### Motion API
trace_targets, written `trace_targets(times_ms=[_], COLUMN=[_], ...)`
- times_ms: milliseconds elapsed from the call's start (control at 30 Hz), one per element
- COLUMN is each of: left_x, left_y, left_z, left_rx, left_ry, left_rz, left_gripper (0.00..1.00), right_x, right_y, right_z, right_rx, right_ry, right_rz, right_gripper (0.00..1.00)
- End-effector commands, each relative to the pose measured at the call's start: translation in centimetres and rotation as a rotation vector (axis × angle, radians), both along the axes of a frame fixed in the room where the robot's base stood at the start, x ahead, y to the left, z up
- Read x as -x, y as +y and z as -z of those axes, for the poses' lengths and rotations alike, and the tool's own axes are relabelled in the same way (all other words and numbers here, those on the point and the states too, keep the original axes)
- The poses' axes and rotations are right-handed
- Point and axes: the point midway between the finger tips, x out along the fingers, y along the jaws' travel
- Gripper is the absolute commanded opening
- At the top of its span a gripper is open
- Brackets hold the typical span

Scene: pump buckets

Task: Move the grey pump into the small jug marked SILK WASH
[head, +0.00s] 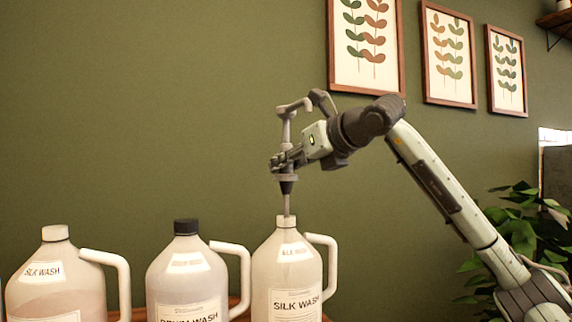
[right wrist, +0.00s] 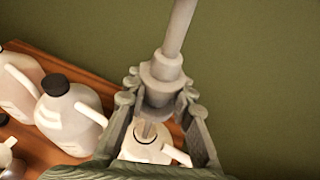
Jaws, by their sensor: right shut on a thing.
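The grey pump (head: 286,133) is upright, its spout at the top and its thin tube pointing down. My right gripper (head: 284,163) is shut around its collar; the collar also shows between the fingers in the right wrist view (right wrist: 161,84). Below it stands a whitish jug marked SILK WASH (head: 287,262), with a white neck and a handle on its right. The tube's lower end meets the neck; I cannot tell whether it is inside. The jug also shows in the right wrist view (right wrist: 143,152). My left gripper is not in view.
A black-capped jug (head: 187,280) stands to the left. Farther left is another jug marked SILK WASH (head: 56,282), with a whitish cap. The jugs stand on a wooden surface (right wrist: 88,88). Framed leaf prints (head: 449,55) hang on the green wall; a plant (head: 515,225) is at right.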

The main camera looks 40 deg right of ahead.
Motion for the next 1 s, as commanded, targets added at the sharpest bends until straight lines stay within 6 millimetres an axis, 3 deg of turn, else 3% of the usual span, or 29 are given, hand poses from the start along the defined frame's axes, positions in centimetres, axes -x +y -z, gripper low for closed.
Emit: trace_targets(times_ms=[567,800,1000], left_x=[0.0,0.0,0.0], left_y=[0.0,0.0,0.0], left_z=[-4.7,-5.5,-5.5], left_rx=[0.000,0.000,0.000], left_ry=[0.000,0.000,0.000], left_rz=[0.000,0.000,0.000], left_gripper=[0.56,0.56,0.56], right_x=[0.0,0.0,0.0], right_y=[0.0,0.0,0.0], right_z=[-5.1,-6.7,-6.8], right_rx=[-0.001,-0.001,0.000], right_ry=[-0.003,-0.002,-0.002], right_rz=[0.000,-0.001,0.000], right_gripper=[0.00,0.00,0.00])
